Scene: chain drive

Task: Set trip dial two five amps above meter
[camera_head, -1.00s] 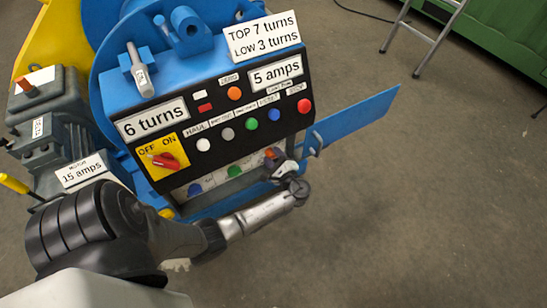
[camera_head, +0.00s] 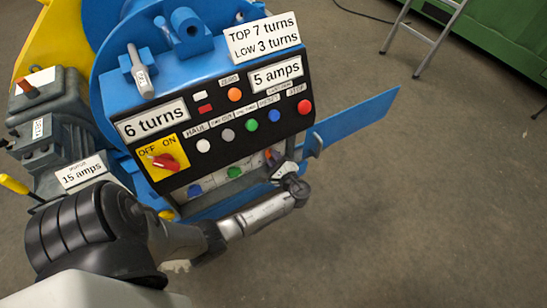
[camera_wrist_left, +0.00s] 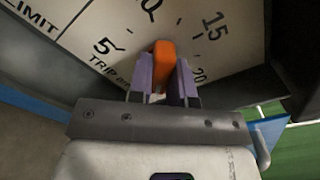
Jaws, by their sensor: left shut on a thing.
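The trip dial's orange knob (camera_wrist_left: 164,52) stands on a pale plate with marks 5, 15, 20 and a partly cut-off number between 5 and 15. Its upper end lies between the cut-off number and 15; I cannot tell the exact setting. My left gripper (camera_wrist_left: 163,84) is shut on this knob, with a purple finger on each side. In the head view the left gripper (camera_head: 276,163) is at the right end of the panel's lower strip, mostly hiding the knob. My right gripper is not in view.
The black panel (camera_head: 222,118) above my gripper carries several coloured buttons, a red OFF/ON switch (camera_head: 164,161) and a "6 turns" sign (camera_head: 153,121). A "15 amps" sign (camera_head: 82,173) is at left. A blue plate (camera_head: 360,118) juts out right. Floor is clear at right.

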